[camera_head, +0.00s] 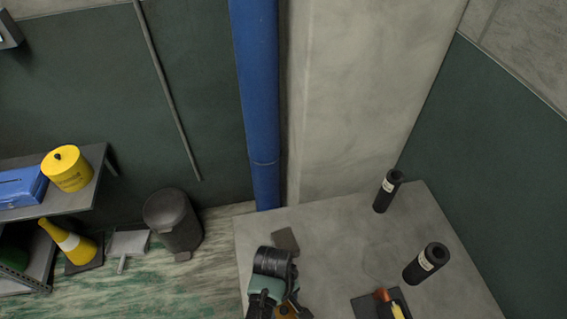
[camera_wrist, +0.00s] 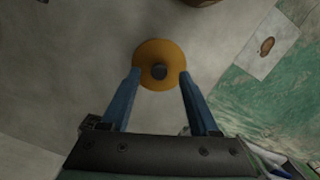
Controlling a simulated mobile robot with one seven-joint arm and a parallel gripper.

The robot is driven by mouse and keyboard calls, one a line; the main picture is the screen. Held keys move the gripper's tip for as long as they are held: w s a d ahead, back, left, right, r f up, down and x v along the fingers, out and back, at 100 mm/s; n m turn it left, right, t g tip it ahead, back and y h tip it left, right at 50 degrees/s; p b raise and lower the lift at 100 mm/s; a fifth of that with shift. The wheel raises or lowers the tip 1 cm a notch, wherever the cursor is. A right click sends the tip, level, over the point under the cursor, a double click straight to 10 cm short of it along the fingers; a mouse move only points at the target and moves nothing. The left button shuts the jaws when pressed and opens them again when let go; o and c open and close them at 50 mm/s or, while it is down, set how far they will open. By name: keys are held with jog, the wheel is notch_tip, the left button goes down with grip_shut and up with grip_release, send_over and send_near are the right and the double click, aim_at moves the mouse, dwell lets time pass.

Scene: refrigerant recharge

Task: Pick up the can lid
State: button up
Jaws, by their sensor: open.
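The can lid (camera_wrist: 158,52) is a round orange-yellow disc with a small dark knob in its middle, lying on a grey surface in the wrist view. My gripper (camera_wrist: 160,74) is open, its two blue fingers reaching to the near left and right edges of the lid, with the knob between the fingertips. I cannot tell whether the fingers touch the lid or stay above it. In the head view, a bit of orange (camera_head: 287,312) shows beside my arm at the bottom edge, mostly hidden by the arm.
The grey table (camera_head: 330,240) carries two black cylinders, one at the back (camera_head: 387,191) and one at the right (camera_head: 426,263), and a dark tray (camera_head: 367,307) with tools. A yellow can (camera_head: 67,168) stands on the shelf at left. A dark bin (camera_head: 173,220) stands on the floor.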

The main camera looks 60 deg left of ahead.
jog(key=shift+d+f, duration=0.1)
jog(key=shift+f, duration=0.8)
grip_shut()
